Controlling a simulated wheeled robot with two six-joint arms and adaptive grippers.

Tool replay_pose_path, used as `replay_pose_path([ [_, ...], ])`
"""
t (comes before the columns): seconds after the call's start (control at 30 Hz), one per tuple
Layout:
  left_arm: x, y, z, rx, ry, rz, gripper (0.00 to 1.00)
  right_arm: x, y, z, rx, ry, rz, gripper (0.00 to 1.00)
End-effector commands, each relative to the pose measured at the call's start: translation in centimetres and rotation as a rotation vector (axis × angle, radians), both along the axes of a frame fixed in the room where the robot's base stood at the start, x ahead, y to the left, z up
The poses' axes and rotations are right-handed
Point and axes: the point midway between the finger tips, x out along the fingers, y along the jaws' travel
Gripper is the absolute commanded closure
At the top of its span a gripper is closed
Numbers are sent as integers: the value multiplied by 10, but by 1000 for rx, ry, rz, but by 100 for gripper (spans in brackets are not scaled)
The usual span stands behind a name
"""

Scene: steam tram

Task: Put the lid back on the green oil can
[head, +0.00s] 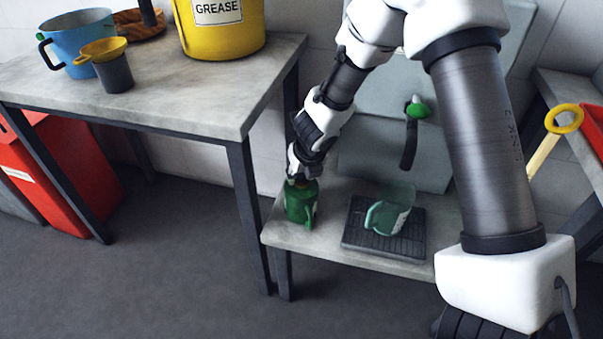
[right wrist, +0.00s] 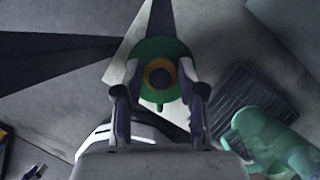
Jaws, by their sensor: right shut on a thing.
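The green oil can (head: 301,206) stands upright at the left end of the low shelf. My right gripper (head: 300,178) reaches down to its top. In the right wrist view the can's round green top (right wrist: 152,50) shows from above, between the fingertips (right wrist: 158,80). A small brass-coloured ring with a dark centre, apparently the lid (right wrist: 160,77), lies between the fingers, which are shut on it. It is over the middle of the can; whether it is fully seated I cannot tell. My left gripper is not in view.
A taller table (head: 190,95) at left holds a yellow grease bucket (head: 222,38), a blue jug (head: 78,45) and a grey cup with yellow funnel (head: 113,72).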

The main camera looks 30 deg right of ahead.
Motion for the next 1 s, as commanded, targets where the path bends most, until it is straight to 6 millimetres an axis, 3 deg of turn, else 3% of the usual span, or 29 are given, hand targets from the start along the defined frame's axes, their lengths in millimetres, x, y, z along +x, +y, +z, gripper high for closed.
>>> replay_pose_path([
  [0.97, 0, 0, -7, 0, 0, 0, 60, 0, 0, -6, 0, 0, 0, 75],
  [1.0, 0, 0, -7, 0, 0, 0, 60, 0, 0, -6, 0, 0, 0, 57],
])
